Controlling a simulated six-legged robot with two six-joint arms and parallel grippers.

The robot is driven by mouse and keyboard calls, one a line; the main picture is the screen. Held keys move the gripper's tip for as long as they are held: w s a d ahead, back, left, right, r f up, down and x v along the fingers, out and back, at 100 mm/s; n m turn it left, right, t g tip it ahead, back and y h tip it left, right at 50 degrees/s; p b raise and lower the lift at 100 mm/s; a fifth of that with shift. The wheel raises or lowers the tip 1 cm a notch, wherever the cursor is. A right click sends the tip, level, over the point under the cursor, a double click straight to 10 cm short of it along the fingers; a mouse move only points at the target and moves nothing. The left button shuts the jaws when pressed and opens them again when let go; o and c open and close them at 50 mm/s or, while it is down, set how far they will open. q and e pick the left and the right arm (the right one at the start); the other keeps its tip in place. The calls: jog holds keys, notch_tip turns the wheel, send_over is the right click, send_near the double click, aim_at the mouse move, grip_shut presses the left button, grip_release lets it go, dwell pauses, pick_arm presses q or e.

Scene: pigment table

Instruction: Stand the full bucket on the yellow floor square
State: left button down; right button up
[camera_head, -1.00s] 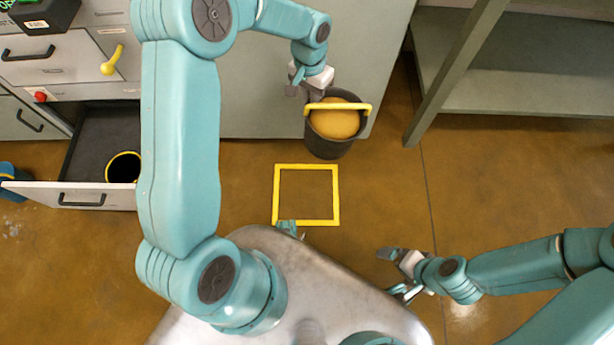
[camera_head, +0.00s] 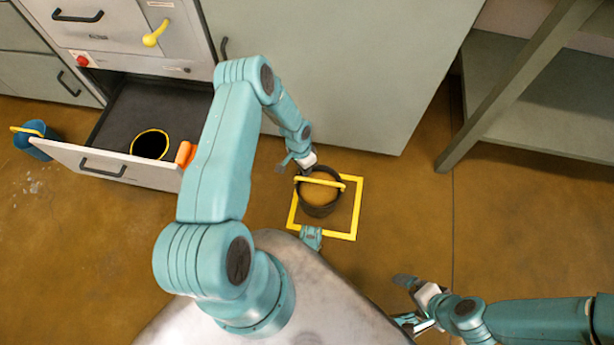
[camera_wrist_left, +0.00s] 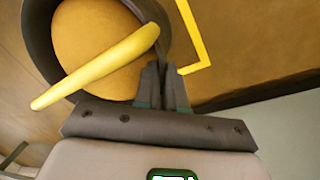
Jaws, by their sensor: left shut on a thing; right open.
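The dark bucket (camera_head: 311,208), filled with an ochre mass, has a yellow handle (camera_head: 322,182) lying across its top. In the head view it appears within the yellow floor square (camera_head: 358,208), toward its left side. Whether its base touches the floor, I cannot tell. My left gripper (camera_head: 303,172) is shut on the bucket's rim at the back left. The left wrist view shows the fingers (camera_wrist_left: 163,88) at the bucket wall (camera_wrist_left: 42,45), beside one end of the handle, with a corner of the square (camera_wrist_left: 203,55) beyond. My right gripper (camera_head: 408,283) is open and empty at the lower right.
An open drawer (camera_head: 60,160) at the left holds a black, yellow-rimmed container (camera_head: 150,144). A blue bucket (camera_head: 38,145) stands left of it. A grey cabinet (camera_head: 350,70) is behind the square, and a shelf (camera_head: 540,120) is at the right. Floor right of the square is clear.

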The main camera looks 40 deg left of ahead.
pick_arm(q)
notch_tip(320, 180, down, 8)
jog(key=b, duration=0.2)
jog(key=shift+b, duration=0.35)
jog(key=shift+w+f, duration=0.1)
jog(key=shift+f, duration=0.15)
jog(key=c, duration=1.2)
grip_release()
